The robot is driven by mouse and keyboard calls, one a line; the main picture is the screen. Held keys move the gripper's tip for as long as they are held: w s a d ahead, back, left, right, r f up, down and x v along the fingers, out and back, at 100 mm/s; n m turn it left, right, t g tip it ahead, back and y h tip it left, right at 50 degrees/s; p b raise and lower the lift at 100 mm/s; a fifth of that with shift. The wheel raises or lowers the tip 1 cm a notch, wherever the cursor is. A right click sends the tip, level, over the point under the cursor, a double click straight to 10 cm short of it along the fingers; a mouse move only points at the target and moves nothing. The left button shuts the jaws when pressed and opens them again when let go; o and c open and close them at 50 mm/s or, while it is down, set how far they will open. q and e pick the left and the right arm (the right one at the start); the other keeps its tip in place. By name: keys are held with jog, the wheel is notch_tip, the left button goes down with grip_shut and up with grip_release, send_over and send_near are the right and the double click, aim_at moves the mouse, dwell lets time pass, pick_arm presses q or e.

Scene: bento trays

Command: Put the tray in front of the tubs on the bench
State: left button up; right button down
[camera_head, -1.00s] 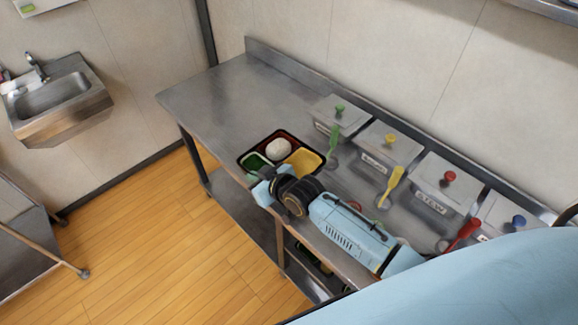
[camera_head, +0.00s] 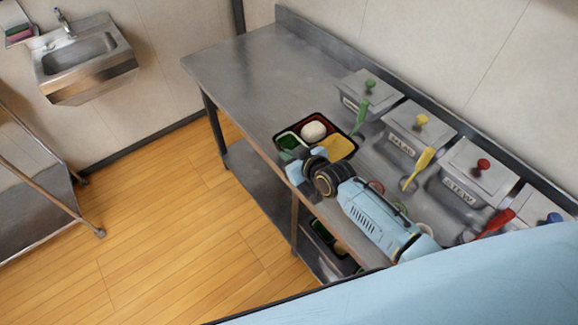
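The tray (camera_head: 329,118) is black and lies on the metal bench (camera_head: 235,75) near its front edge. Its compartments hold a white mound, a green food, a yellow food and something red. My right gripper (camera_head: 296,168) is at the tray's near side, light blue fingers close against the rim. The fingertips are too small and partly hidden to tell whether they grip it. The tubs stand along the back of the bench: green-knobbed (camera_head: 365,93), yellow-knobbed (camera_head: 418,133), red-knobbed (camera_head: 480,175) and blue-knobbed (camera_head: 540,207). The tray is in front of the green-knobbed tub. My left gripper is out of view.
Green (camera_head: 361,118), yellow (camera_head: 421,164) and red (camera_head: 492,224) ladles stand in front of the tubs. The bench's left part is bare. A lower shelf (camera_head: 255,180) runs beneath. A sink (camera_head: 80,55) hangs on the wall, and a metal cart (camera_head: 35,195) stands at left.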

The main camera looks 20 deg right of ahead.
notch_tip(320, 180, down, 3)
jog(key=b, duration=0.3)
jog(key=shift+f, duration=0.2)
jog(key=shift+r, duration=0.15)
jog(key=c, duration=1.6)
grip_release()
jog(key=shift+f, duration=0.2)
jog(key=shift+c, duration=0.2)
jog(key=shift+r, duration=0.1)
